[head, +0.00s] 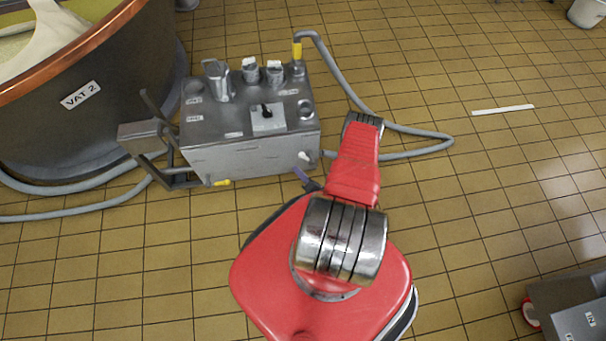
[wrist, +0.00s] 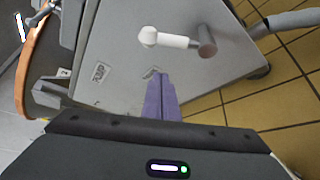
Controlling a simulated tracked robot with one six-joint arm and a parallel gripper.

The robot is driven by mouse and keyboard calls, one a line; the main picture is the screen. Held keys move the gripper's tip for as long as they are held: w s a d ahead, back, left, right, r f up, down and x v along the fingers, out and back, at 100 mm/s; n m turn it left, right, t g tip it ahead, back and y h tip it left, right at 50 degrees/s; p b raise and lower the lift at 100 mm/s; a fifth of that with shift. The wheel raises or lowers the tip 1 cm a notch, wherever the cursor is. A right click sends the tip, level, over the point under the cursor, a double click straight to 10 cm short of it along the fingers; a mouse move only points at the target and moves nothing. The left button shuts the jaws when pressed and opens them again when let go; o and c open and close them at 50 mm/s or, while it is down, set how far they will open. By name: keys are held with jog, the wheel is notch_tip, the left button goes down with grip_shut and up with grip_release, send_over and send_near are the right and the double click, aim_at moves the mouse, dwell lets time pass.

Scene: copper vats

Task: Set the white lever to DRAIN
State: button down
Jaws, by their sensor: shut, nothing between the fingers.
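The white lever (wrist: 176,41) shows in the wrist view on a grey panel (wrist: 120,40). It runs left from a grey pivot (wrist: 207,41) to a round white knob. In the head view the lever (head: 304,156) is a small white bit at the box's lower right edge. Two small labels show on the panel in the wrist view, one left (wrist: 101,72) and one near my fingertips; I cannot read either. My gripper (wrist: 158,76) has purple fingers, shut and empty, below the lever in the picture and apart from it.
The grey control box (head: 245,155) carries several fittings on top. Vat 2 (head: 60,130) stands left of it. A grey hose (head: 440,143) loops on the floor to the right. A white stick (head: 503,110) lies on the open tiles.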

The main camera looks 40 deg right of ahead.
jog(key=shift+w+d+r, duration=0.1)
jog(key=shift+d+r, duration=0.15)
jog(key=shift+d, duration=0.35)
jog(key=shift+w+d+r, duration=0.1)
jog(key=shift+d+r, duration=0.15)
jog(key=shift+d, duration=0.3)
jog(key=shift+w+d+r, duration=0.1)
jog(key=shift+d+r, duration=0.15)
jog(key=shift+d, duration=0.35)
